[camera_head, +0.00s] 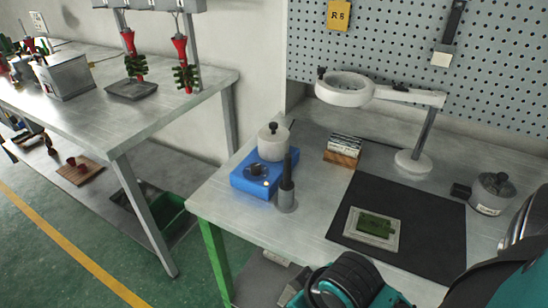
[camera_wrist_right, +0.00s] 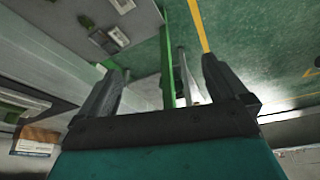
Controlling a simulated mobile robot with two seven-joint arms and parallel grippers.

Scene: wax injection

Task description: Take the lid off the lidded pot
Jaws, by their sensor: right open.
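A pale, round lidded pot (camera_head: 273,143) with a black knob on top stands at the back of a blue base unit on the workbench in the head view. A smaller grey round pot (camera_head: 490,195), also with a dark knob on its lid, stands at the bench's right side. I cannot tell which one the task means. Both lids appear to be on. My right gripper (camera_wrist_right: 164,76) is open and empty in the right wrist view, its fingers apart above the floor and a green table leg. Neither pot is recognisable in that view. My left gripper is not in view.
A dark upright tool in a grey holder (camera_head: 287,193) stands close in front of the blue unit (camera_head: 253,184). A magnifier lamp (camera_head: 413,161) stands behind a black mat (camera_head: 430,249) bearing a green board (camera_head: 376,226). My teal and black arm parts cover the lower right.

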